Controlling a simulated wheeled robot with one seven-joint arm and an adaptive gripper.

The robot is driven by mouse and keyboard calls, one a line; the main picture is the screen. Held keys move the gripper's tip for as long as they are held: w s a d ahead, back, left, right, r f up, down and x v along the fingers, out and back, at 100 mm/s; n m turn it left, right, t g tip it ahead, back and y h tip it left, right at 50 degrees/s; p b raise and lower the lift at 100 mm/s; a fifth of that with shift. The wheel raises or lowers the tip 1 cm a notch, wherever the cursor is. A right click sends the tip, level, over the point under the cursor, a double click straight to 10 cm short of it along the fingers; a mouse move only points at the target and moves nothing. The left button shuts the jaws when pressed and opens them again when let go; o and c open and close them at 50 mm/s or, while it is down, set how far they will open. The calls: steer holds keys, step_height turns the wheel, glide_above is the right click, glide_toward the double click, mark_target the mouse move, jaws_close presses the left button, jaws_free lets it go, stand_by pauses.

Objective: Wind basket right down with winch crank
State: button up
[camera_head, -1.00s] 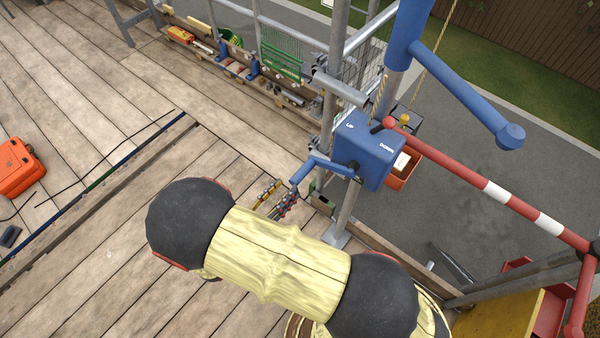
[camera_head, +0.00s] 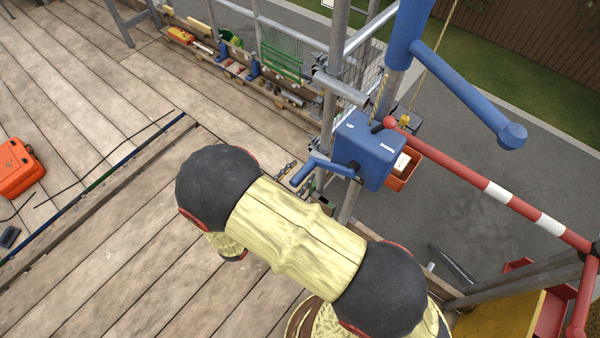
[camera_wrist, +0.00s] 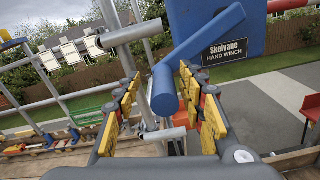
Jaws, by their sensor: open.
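The blue hand winch (camera_head: 365,150) is fixed to a scaffold post and marked UP and DOWN. Its blue crank (camera_head: 325,167) sticks out to the left. My gripper (camera_head: 284,172) is at the crank's handle end, mostly hidden behind my arm. In the wrist view, my gripper (camera_wrist: 161,86) is open, with yellow-padded fingers on both sides of the blue crank handle (camera_wrist: 163,92). Whether a finger touches the handle I cannot tell. An orange-red basket (camera_head: 402,178) with a white item shows behind the winch, partly hidden by it.
A red-and-white rail (camera_head: 470,170) runs right from the winch. A blue hoist arm (camera_head: 460,85) and rope hang above. Scaffold posts stand close to the crank. An orange case (camera_head: 17,168) lies on the wooden deck at left. The deck's middle is clear.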

steer(key=shift+w+d, duration=0.3)
steer(key=shift+w, duration=0.05)
steer(key=shift+c, duration=0.2)
steer(key=c, duration=0.8)
steer(key=shift+a+r, duration=0.1)
steer(key=shift+r, duration=0.05)
jaws_close()
